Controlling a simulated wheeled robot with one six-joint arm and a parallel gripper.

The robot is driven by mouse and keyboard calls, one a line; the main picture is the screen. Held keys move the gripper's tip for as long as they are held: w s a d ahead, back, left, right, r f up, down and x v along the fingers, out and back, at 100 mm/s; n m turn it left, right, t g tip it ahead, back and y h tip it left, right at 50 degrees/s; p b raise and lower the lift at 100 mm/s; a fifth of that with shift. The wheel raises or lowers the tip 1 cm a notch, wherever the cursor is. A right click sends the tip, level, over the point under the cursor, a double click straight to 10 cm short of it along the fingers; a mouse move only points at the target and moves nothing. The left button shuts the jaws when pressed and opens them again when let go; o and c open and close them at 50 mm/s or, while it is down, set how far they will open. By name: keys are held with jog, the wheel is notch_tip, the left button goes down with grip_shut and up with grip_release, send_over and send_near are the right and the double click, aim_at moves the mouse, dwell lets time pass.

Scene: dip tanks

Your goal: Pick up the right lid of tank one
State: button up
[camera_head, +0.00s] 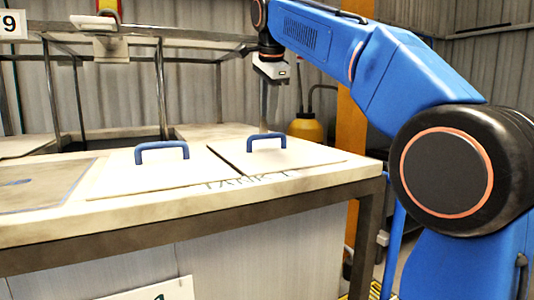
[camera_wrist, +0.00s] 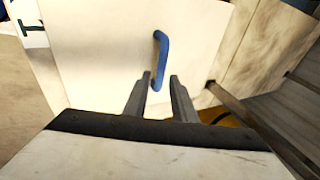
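The right lid of tank one (camera_head: 300,154) is a pale flat panel with a blue arched handle (camera_head: 267,141). It lies closed on the tank top, beside the left lid (camera_head: 115,175) with its own blue handle (camera_head: 162,151). My gripper (camera_head: 271,76) hangs above the right lid, clearly apart from its handle. In the wrist view my gripper (camera_wrist: 160,77) has its two fingers spread, with nothing held. A blue handle (camera_wrist: 161,50) on a pale lid (camera_wrist: 100,60) shows beyond and partly between the fingertips.
The tank's front edge (camera_head: 220,205) carries dark lettering. A grey panel (camera_head: 45,187) lies in the top at left. A metal frame (camera_head: 160,90) stands behind the tank. A yellow container (camera_head: 306,129) and an orange post (camera_head: 351,130) stand behind at right.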

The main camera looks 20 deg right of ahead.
aim_at(267, 136)
jog(key=x, duration=0.9)
jog(key=shift+w+d+f, duration=0.2)
jog(key=shift+w, duration=0.1)
jog(key=shift+c, duration=0.7)
grip_shut()
jog(key=shift+r, duration=0.1)
dwell(0.3)
